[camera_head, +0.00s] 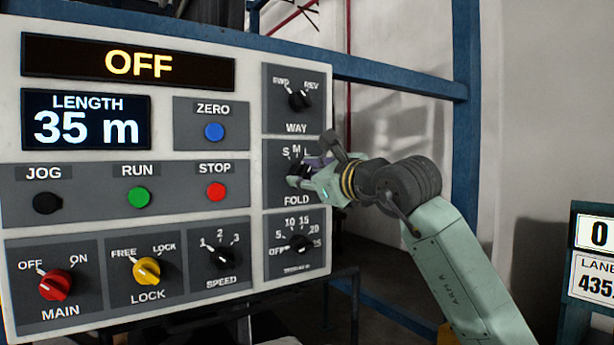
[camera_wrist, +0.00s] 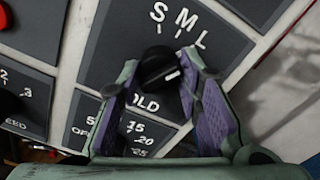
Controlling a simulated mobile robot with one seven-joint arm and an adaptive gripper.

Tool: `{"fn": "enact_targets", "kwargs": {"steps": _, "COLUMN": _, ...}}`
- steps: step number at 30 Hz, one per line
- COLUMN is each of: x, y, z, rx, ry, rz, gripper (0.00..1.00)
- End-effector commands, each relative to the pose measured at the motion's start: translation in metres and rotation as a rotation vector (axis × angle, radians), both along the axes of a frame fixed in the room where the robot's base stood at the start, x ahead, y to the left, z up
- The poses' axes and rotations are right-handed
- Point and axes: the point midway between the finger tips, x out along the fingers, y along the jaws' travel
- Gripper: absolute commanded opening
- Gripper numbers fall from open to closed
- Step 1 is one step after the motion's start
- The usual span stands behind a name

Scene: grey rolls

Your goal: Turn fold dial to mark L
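The fold dial (camera_wrist: 158,66) is a black knob on a dark plate, with marks S, M and L above it in the wrist view. A short white line shows on the knob's lower right; which mark it points at is hard to tell. My gripper (camera_wrist: 160,66) has its two purple-padded fingers spread, with the tips on either side of the knob. I cannot tell whether they touch it. In the head view my gripper (camera_head: 314,163) is at the FOLD plate (camera_head: 297,200) and mostly covers the dial.
The WAY dial (camera_head: 299,99) is just above, and another numbered dial (camera_head: 300,243) is just below. The STOP button (camera_head: 216,191) and SPEED dial (camera_head: 222,257) lie to the left. A blue frame post (camera_head: 466,130) stands to the right. The display (camera_head: 130,63) reads OFF.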

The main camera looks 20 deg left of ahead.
Motion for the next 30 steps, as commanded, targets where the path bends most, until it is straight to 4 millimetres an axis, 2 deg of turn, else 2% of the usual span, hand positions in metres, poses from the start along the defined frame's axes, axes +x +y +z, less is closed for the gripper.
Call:
{"fn": "enact_targets", "kwargs": {"steps": 8, "x": 0.000, "y": 0.000, "z": 0.000, "rx": -0.001, "ry": -0.001, "rz": 0.000, "gripper": 0.52}}
{"fn": "enact_targets", "kwargs": {"steps": 19, "x": -0.003, "y": -0.005, "z": 0.000, "rx": 0.000, "ry": -0.001, "rz": -0.001, "gripper": 0.52}}
{"fn": "enact_targets", "kwargs": {"steps": 23, "x": -0.013, "y": -0.020, "z": 0.000, "rx": -0.001, "ry": -0.002, "rz": -0.003, "gripper": 0.52}}
{"fn": "enact_targets", "kwargs": {"steps": 30, "x": -0.045, "y": -0.061, "z": 0.000, "rx": -0.001, "ry": -0.002, "rz": -0.005, "gripper": 0.52}}
